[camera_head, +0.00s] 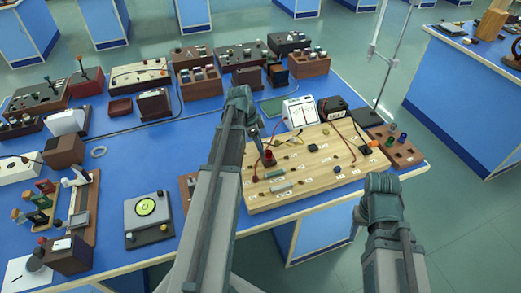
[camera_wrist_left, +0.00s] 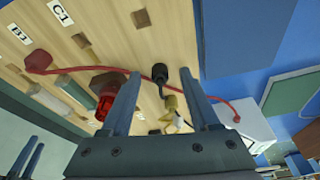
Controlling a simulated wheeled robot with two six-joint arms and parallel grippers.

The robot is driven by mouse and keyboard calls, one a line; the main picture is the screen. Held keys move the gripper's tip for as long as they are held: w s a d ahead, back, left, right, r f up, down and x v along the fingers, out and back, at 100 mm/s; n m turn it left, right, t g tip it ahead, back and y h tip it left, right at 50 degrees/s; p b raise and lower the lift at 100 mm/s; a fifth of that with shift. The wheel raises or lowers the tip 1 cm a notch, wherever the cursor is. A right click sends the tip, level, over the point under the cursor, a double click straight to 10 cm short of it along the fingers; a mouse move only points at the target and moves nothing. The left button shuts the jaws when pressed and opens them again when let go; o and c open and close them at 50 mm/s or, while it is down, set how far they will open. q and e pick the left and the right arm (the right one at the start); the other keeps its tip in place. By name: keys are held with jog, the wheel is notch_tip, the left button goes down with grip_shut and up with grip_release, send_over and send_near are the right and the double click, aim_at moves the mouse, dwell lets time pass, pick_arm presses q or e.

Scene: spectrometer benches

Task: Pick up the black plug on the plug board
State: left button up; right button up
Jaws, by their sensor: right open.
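The plug board (camera_head: 322,165) is a pale wooden panel at the right of the blue bench in the head view. A small black plug (camera_wrist_left: 159,74) shows in the left wrist view, stuck to the board beyond the gap between my left fingers, with a thin dark lead. My left gripper (camera_wrist_left: 162,100) is open and empty, pointing at the board near the red lamp (camera_wrist_left: 107,84); its tips also show in the head view (camera_head: 257,137). My right gripper (camera_wrist_left: 28,158) shows small at the lower left of the left wrist view, away from the board, and is open.
A red lead (camera_wrist_left: 75,70) crosses the board beside the black plug. A yellow part (camera_wrist_left: 172,112) shows between my left fingers. A white meter (camera_head: 299,114) and a black-topped box (camera_head: 333,109) stand behind the board. A wooden block with knobs (camera_head: 397,148) is right.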

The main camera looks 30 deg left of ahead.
pick_arm(q)
grip_shut()
dwell(0.3)
jog(key=shift+r+p, duration=0.45)
jog(key=shift+p, duration=0.05)
notch_tip(320, 180, up, 3)
jog(key=p, duration=0.2)
jog(key=shift+f+p, duration=0.1)
jog(key=shift+p, duration=0.25)
jog(key=s, duration=0.5)
jog(key=s+d+r+p, duration=0.1)
jog(key=s, duration=1)
jog(key=shift+d+r, duration=0.15)
jog(key=shift+d, duration=0.05)
jog(key=shift+r, duration=0.1)
notch_tip(320, 180, up, 3)
jog(key=p, duration=0.3)
